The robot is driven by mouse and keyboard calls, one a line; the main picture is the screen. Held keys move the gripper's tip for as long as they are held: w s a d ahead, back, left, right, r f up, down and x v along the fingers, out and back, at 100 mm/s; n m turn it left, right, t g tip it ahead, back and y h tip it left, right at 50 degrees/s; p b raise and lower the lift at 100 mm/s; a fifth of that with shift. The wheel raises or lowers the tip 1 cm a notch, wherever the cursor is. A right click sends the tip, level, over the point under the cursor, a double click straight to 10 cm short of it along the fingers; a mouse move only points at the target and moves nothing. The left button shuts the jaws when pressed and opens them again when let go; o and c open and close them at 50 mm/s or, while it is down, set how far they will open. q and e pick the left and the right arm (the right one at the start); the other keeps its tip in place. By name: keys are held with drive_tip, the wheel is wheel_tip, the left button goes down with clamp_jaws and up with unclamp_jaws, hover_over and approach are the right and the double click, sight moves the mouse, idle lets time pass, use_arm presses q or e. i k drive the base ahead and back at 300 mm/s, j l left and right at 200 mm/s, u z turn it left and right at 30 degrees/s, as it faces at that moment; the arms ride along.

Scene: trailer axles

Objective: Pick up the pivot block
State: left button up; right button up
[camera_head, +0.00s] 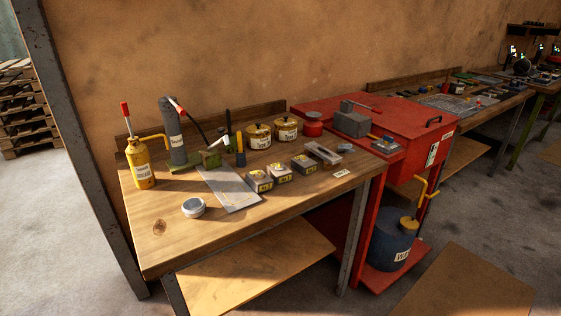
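No part here is readably labelled as the pivot block, and I cannot tell for sure which one it is. A larger grey block-like tool (352,121) stands on the red cabinet (405,115). Neither of my grippers is in view.
A yellow oil can (140,165), a grey cylinder pump (174,135), two labelled tins (259,137) and a flat metal plate (229,188) stand or lie on the workbench. A round tin (193,208) sits near its front. The bench's front left is clear.

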sight(280, 174)
drive_tip(key=i+l+u, duration=0.1)
drive_tip(key=l, duration=0.3)
drive_tip(key=i+l+u, duration=0.1)
drive_tip(key=i+l, duration=0.15)
drive_tip(key=l, duration=0.15)
drive_tip(key=i+l+u, duration=0.1)
drive_tip(key=l, duration=0.3)
drive_tip(key=i+l+u, duration=0.1)
drive_tip(key=l, duration=0.35)
drive_tip(key=i+l+u, duration=0.1)
drive_tip(key=l, duration=0.3)
drive_tip(key=i, duration=0.1)
